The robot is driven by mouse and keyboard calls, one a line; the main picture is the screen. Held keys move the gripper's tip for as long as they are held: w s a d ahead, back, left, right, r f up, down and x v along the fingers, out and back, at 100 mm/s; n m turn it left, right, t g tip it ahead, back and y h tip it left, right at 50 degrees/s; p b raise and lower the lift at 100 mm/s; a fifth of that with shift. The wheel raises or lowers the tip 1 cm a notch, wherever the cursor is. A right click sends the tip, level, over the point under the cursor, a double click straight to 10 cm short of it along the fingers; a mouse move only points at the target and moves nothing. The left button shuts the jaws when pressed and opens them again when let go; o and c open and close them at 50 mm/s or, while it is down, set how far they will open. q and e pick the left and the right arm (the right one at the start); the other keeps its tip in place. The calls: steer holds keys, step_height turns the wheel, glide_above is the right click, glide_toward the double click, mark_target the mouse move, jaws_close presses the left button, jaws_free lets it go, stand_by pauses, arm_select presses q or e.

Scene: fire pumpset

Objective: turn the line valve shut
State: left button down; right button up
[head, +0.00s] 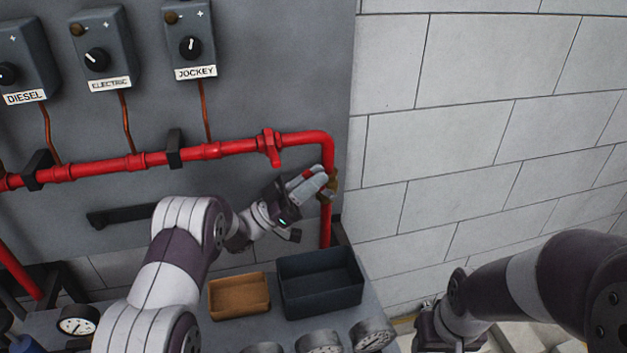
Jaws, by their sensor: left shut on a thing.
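The line valve (331,187) is a small brass-coloured body on the vertical red pipe, just below the bend at the right end of the panel. My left gripper (316,180) is at the valve, shut on its red handle. The fingers hide most of the handle, so its exact angle is hard to tell. My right gripper (436,332) is low in the picture, right of the shelf and far from the valve. Its fingers do not show clearly.
The red pipe (225,148) runs along the grey panel below control boxes labelled diesel, electric and jockey (190,45). An orange-brown tray (240,314), a dark bin (322,306) and several gauges (372,334) are on the shelf below. A block wall (480,130) stands to the right.

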arm_select(q)
steer(key=shift+r, duration=0.1)
steer(key=c, duration=1.2)
jaws_free()
steer(key=shift+a, duration=0.1)
steer(key=shift+s+a+f, duration=0.1)
steer(key=shift+a+f, duration=0.15)
steer(key=shift+f, duration=0.1)
steer(key=b+v, duration=0.8)
steer(key=v, duration=0.3)
steer(key=shift+s+a+f, duration=0.1)
steer(key=shift+s+a, duration=0.05)
steer(key=shift+a, duration=0.3)
